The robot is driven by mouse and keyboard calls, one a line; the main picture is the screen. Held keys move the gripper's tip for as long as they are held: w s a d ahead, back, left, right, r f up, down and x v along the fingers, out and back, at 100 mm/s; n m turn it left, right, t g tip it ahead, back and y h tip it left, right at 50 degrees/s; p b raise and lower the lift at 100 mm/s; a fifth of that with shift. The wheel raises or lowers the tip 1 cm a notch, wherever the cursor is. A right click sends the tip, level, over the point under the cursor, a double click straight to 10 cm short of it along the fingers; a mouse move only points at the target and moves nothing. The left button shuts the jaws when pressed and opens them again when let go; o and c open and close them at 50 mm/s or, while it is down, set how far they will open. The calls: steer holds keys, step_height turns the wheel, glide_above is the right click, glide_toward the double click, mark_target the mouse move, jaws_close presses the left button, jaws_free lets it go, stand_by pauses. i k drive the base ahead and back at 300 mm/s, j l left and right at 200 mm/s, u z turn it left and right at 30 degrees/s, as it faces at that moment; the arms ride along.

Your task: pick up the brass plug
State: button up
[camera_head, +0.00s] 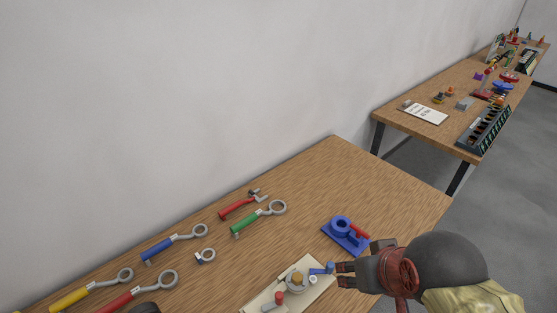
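A small brass-coloured piece (297,278), which looks like the brass plug, sits on top of a round grey fitting (294,287) on a beige board (262,303) at the bottom middle of the head view. My gripper (338,275) comes in from the right, with its fingers pointing left. The two dark fingers look apart, and I see nothing held between them. The fingertips are right of the brass piece and apart from it, close to a blue lever (321,270) at the fitting. I cannot tell whether they touch the lever.
A blue clamp-like fixture (345,234) stands just behind my gripper. Red (238,207), green (250,221), blue (165,247) and yellow (80,295) wrenches lie to the left. A second table (425,85) with several items stands at the back right. The near table's far right is clear.

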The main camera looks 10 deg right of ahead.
mark_target(297, 277)
steer(key=j+u, duration=0.25)
steer(key=u, duration=0.15)
steer(key=k+j+u, duration=0.1)
steer(key=j+u, duration=0.45)
steer(key=u, duration=0.25)
steer(key=z, duration=1.4)
